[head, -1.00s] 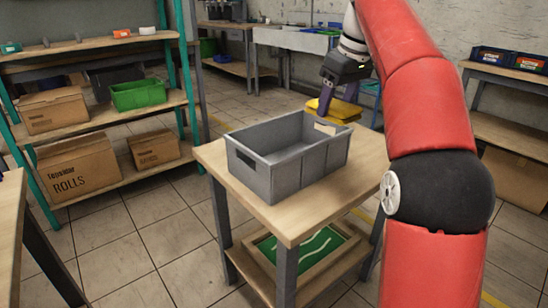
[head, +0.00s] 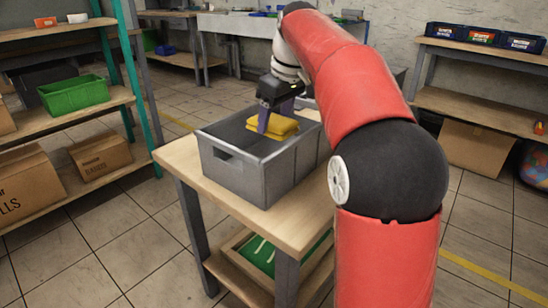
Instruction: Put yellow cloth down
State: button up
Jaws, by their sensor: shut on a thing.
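A folded yellow cloth (head: 273,127) is in the head view, over the grey crate (head: 232,177) on a small wooden table. My gripper (head: 268,122) points down and is shut on the cloth's left part. The cloth is near the level of the crate's rim, above its right and far part. I cannot tell whether it touches the crate. The crate's floor is mostly hidden by its front wall.
The table (head: 179,157) has a lower shelf holding a green tray (head: 262,255). Shelves with a green bin (head: 73,93) and cardboard boxes (head: 101,155) stand left. Blue bins (head: 482,36) sit on the bench at right. Floor around the table is clear.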

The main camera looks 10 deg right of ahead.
aim_at(283, 122)
notch_tip(283, 122, down, 8)
jog(key=shift+f+b, duration=0.2)
jog(key=shift+b, duration=0.6)
jog(key=shift+r, duration=0.1)
jog(key=o, duration=0.9)
jog(key=shift+o, duration=0.2)
jog(key=p+v, duration=0.2)
jog(key=v, duration=1)
jog(key=shift+p, duration=0.35)
jog(key=shift+s, duration=0.1)
